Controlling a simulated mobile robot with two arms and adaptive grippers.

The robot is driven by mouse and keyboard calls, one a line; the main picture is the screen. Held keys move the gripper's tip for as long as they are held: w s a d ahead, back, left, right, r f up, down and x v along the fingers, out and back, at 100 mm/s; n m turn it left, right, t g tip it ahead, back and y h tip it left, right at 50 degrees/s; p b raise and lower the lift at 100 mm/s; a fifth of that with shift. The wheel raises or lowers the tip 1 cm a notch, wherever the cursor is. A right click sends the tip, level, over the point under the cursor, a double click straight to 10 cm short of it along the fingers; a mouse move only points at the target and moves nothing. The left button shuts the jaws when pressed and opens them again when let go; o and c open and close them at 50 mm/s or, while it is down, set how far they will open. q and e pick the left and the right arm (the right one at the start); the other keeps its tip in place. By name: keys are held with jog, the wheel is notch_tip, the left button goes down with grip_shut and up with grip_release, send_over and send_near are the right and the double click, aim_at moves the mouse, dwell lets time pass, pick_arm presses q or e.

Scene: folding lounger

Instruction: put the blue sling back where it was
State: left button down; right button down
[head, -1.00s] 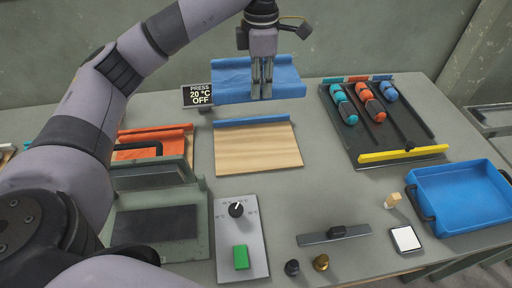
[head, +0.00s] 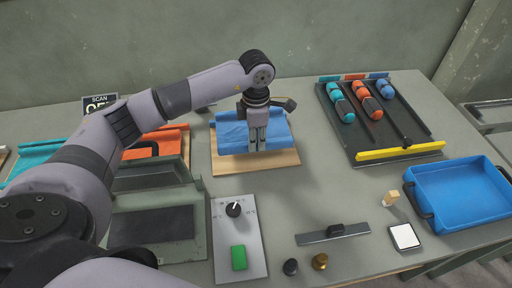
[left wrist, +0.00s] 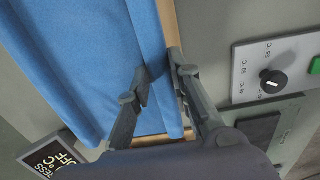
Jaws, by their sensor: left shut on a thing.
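The blue sling (head: 232,130) lies spread over the pale wooden board (head: 250,166), whose front edge shows below it. My left gripper (head: 257,149) points down at the sling's front edge. In the left wrist view my left gripper (left wrist: 160,62) has its fingers on either side of the sling's (left wrist: 100,50) hemmed edge and is shut on it. A strip of the board shows beyond the fingers. I cannot tell whether the sling rests fully on the board. My right gripper is not in view.
A panel with a dial and green button (head: 239,257) stands in front of the board. Orange and teal cloths lie left. A dark rack (head: 375,120) with capsules and a blue tray (head: 460,195) are right. Table between board and rack is clear.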

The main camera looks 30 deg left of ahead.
pick_arm(q)
jog(key=shift+f+p, duration=0.45)
jog(key=shift+f, duration=2.25)
jog(key=c, duration=1.9)
grip_release()
jog(key=o, duration=0.5)
jog(key=shift+c, duration=0.2)
